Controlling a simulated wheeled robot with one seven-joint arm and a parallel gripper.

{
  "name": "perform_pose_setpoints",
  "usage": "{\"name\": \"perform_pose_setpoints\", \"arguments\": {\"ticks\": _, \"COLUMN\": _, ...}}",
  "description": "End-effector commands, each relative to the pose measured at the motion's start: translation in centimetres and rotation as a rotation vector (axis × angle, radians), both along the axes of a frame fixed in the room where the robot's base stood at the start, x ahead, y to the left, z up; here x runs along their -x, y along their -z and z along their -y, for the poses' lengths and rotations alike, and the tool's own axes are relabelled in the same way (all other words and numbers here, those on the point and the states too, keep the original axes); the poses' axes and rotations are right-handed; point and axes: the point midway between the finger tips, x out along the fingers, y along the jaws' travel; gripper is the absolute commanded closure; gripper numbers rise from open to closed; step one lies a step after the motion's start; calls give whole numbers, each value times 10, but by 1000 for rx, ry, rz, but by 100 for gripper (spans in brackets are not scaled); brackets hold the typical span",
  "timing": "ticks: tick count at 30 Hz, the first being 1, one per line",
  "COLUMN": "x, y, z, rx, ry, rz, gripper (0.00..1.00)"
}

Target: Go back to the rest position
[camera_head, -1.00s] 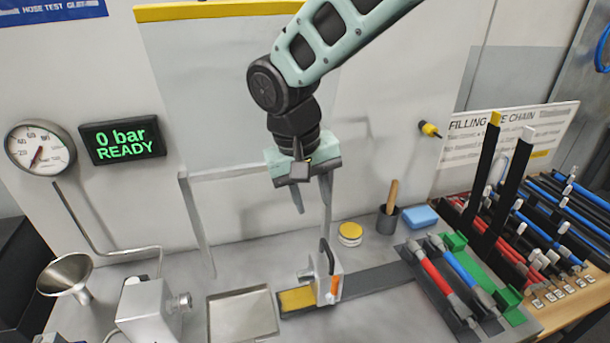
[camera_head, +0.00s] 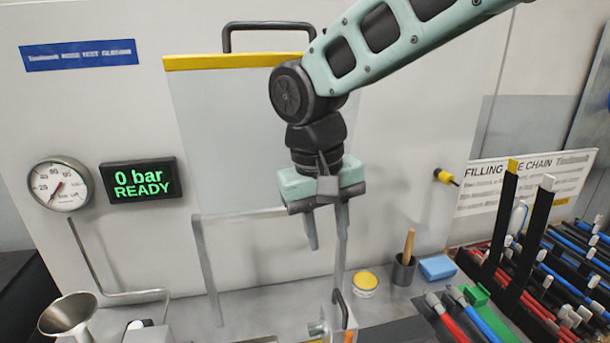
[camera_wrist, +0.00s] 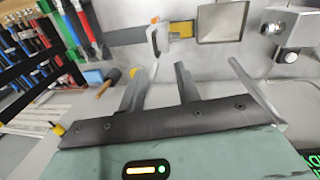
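My gripper (camera_head: 327,228) hangs in the air above the bench, fingers pointing down. Its two fingers stand apart with nothing between them. In the wrist view my gripper (camera_wrist: 158,85) also shows two separate fingers and an empty gap. Below it on the bench is a small metal clamp block with a dark handle (camera_head: 341,308), cut off by the bottom edge of the head view. The clamp block (camera_wrist: 159,40) shows whole in the wrist view, apart from the fingers. The display (camera_head: 142,179) reads "0 bar READY".
A clear guard panel with a yellow top edge (camera_head: 236,62) stands behind my arm. A gauge (camera_head: 61,185) and a funnel (camera_head: 68,315) are at left.

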Motion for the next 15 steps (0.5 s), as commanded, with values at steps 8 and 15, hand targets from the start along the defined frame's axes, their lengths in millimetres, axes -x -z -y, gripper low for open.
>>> {"name": "perform_pose_setpoints", "arguments": {"ticks": 8, "x": 114, "y": 42, "z": 50, "rx": -152, "ry": -250, "rz": -55, "gripper": 67}}
{"name": "perform_pose_setpoints", "arguments": {"ticks": 15, "x": 176, "y": 74, "z": 87, "rx": -183, "ry": -378, "rz": -36, "gripper": 67}}
